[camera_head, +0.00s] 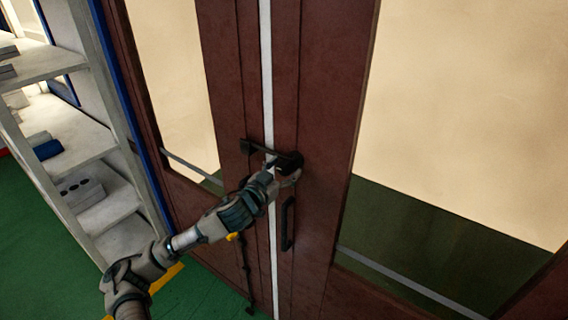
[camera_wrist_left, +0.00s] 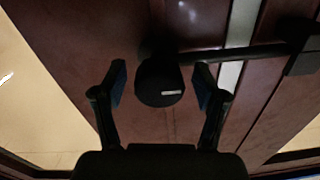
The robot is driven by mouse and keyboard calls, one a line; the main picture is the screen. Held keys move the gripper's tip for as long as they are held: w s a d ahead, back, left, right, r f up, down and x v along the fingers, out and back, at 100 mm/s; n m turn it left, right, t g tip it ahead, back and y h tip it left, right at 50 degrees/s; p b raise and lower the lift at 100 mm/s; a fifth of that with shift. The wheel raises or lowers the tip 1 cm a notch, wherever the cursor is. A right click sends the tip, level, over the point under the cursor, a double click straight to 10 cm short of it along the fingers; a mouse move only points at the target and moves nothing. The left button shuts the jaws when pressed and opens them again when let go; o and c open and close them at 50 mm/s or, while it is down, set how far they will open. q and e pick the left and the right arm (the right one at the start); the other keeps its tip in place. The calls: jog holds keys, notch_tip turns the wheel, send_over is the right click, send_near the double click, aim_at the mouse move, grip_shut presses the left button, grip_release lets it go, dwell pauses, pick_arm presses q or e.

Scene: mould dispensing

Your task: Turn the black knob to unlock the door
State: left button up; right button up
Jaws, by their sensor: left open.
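The black knob (camera_wrist_left: 160,84) sits on the dark red door and has a small pale mark on its face. In the left wrist view it lies between the two fingers of my left gripper (camera_wrist_left: 160,90), with a visible gap to each finger. In the head view the knob (camera_head: 292,161) is at the right end of a black latch bar, partly hidden by my left gripper (camera_head: 283,176). My left gripper is open. The black bar (camera_wrist_left: 245,52) runs from the knob across the pale door seam. My right gripper is not in view.
A black pull handle (camera_head: 287,224) is on the door (camera_head: 325,130) below the knob. Large glass panes flank the dark red frame. White shelves (camera_head: 85,145) with several items stand at the left. The green floor (camera_head: 35,235) shows at the lower left.

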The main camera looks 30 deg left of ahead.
pick_arm(q)
jog(key=shift+w+d, duration=0.15)
jog(key=shift+c, duration=0.2)
grip_shut()
